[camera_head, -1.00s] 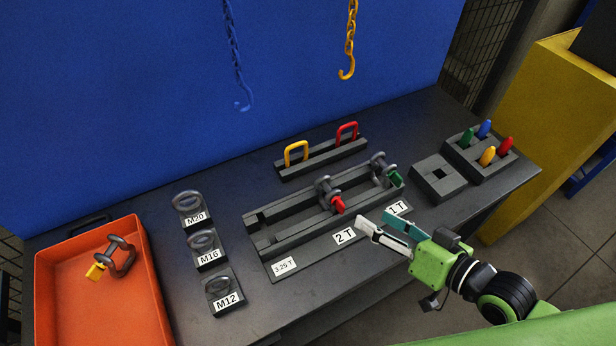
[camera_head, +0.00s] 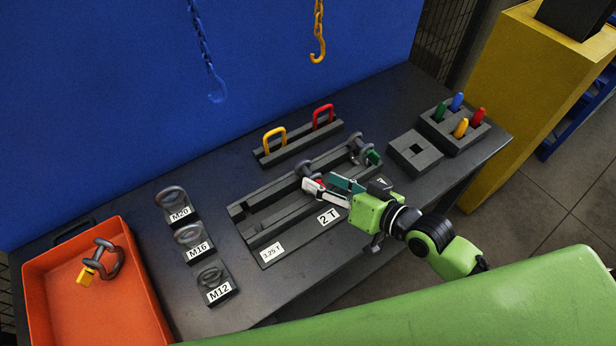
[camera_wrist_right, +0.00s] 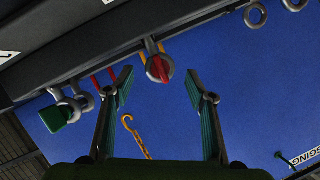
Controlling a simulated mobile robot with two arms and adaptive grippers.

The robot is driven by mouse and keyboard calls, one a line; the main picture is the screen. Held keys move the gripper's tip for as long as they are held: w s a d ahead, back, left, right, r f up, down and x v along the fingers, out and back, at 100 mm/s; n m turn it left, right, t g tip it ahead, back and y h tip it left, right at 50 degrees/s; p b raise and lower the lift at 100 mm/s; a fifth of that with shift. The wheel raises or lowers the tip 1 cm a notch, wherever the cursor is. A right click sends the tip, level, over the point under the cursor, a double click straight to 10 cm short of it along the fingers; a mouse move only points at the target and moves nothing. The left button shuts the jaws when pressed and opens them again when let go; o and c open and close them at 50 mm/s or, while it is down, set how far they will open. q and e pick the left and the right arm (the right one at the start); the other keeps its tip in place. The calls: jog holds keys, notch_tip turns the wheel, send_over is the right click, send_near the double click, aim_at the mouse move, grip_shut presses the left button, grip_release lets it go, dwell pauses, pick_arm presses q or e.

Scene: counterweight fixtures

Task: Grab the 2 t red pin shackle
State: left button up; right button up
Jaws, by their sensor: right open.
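The 2 t red pin shackle stands in the slotted rack (camera_head: 240,211) behind the 2 T label (camera_head: 328,216). In the right wrist view the red pin (camera_wrist_right: 158,70) points at the camera, beyond and between the open fingers (camera_wrist_right: 163,88). The fingers look apart from it. The green pin shackle (camera_head: 359,148) stands farther right in the same rack; its green pin shows in the wrist view (camera_wrist_right: 54,118). My left gripper is not in view.
An orange bin (camera_head: 97,335) at the left holds a yellow pin shackle (camera_head: 104,262). Eye bolts stand by the M20, M16 and M12 labels. Yellow (camera_head: 267,138) and red (camera_head: 325,108) loops stand behind the rack. Blue (camera_head: 204,50) and yellow (camera_head: 319,30) hooked chains hang above.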

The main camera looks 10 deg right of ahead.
jog(key=p+x, duration=0.1)
jog(key=x, duration=0.2)
jog(key=shift+w+a+f, duration=0.1)
jog(key=shift+w+a, duration=0.15)
jog(key=shift+w, duration=0.05)
jog(key=shift+w+a+f, duration=0.25)
jog(key=shift+w+a, duration=0.05)
jog(key=shift+w, duration=0.1)
jog(key=shift+s+d, duration=0.1)
grip_shut()
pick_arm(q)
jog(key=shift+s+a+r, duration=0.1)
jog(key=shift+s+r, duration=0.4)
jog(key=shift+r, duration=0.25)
pick_arm(e)
jog(key=shift+r, duration=0.1)
